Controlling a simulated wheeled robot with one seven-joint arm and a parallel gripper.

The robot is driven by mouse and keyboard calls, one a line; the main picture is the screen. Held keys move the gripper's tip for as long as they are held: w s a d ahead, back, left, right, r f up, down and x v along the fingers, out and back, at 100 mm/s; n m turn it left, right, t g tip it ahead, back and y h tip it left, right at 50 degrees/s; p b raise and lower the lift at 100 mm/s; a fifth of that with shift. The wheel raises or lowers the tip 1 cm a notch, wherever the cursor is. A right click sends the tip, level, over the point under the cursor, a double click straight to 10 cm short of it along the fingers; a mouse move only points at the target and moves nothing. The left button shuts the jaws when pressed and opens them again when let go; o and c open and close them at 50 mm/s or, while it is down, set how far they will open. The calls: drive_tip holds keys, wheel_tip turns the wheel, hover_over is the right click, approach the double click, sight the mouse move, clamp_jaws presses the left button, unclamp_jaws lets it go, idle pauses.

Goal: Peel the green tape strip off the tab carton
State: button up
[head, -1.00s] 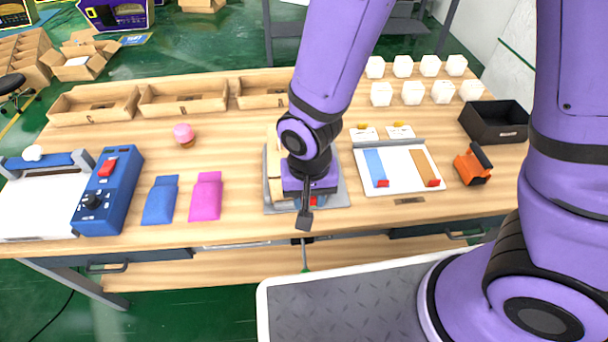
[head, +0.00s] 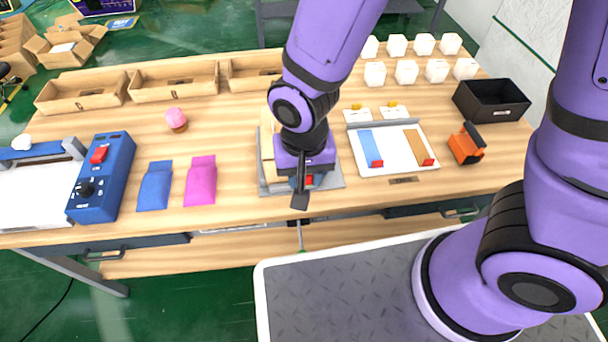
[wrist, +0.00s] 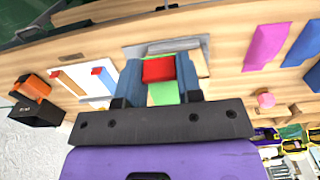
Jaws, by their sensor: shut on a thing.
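My gripper (wrist: 158,85) is at the grey tray (head: 330,184) near the table's front middle, pointing down. In the wrist view its two fingers stand on either side of the green tape strip (wrist: 163,94), with a red end (wrist: 158,70). They are shut on it. A bit of red (head: 309,180) also shows beside the fingers in the head view. The tan tab carton (head: 266,145) lies on the tray, mostly hidden behind my gripper and wrist. I cannot tell how much of the strip still touches the carton.
A white board (head: 398,155) with blue and brown strips lies to the right, beside an orange tool (head: 466,145) and a black bin (head: 492,100). Blue (head: 155,188) and pink (head: 200,183) pouches lie left. Wooden trays (head: 82,92) and white jars line the back.

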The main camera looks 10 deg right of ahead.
drive_tip(key=shift+r, duration=1.1)
